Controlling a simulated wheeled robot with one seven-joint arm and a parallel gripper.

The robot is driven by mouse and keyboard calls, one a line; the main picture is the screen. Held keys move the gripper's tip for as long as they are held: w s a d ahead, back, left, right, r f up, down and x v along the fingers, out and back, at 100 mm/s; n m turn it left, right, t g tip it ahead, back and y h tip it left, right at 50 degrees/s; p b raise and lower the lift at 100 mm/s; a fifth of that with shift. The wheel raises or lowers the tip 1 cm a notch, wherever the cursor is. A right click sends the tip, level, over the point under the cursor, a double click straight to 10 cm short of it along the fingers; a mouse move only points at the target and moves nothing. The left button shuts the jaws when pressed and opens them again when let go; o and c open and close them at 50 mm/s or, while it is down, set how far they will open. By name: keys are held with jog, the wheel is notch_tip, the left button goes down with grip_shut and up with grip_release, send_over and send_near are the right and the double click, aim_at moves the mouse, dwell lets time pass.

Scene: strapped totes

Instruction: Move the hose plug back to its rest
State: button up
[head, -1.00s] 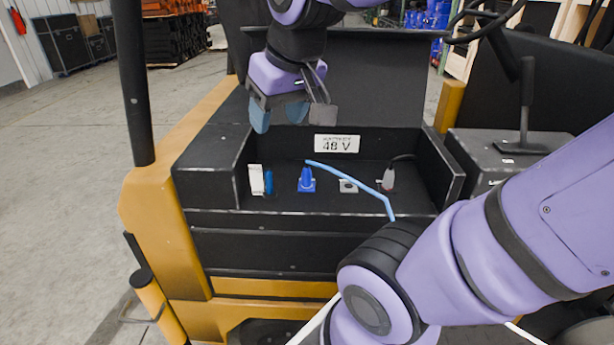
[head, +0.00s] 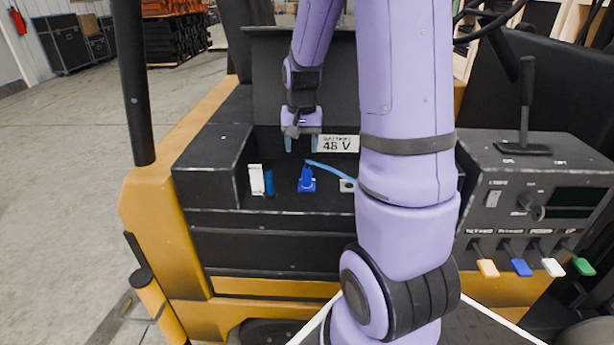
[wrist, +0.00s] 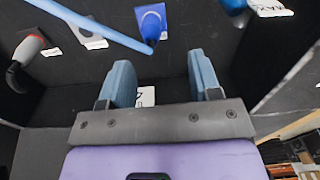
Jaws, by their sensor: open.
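A dark blue plug (head: 306,178) stands on a blue square base in the black recess; in the wrist view it is at top centre (wrist: 152,24). A light blue hose (head: 328,168) runs from its top toward the right; it crosses the upper left of the wrist view (wrist: 90,22). A grey square fitting (head: 347,186) sits right of the plug, partly behind my arm. My gripper (head: 301,144) is open and empty, above and behind the plug; its two blue fingers (wrist: 161,84) point toward the panel, and the plug is beyond them, apart from both.
A white tag (head: 256,180) and a blue piece (head: 268,182) are left of the plug. A grey-and-red plug with black cable (wrist: 30,48) shows in the wrist view. The "48 V" label (head: 340,144) is on the back wall. Side walls bound the recess; a lever console (head: 530,190) stands right.

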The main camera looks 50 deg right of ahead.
aim_at(307, 174)
jog(key=d+f, duration=0.2)
jog(key=shift+w+f+m, duration=0.1)
jog(key=shift+f+m, duration=0.2)
jog(key=shift+f, duration=0.05)
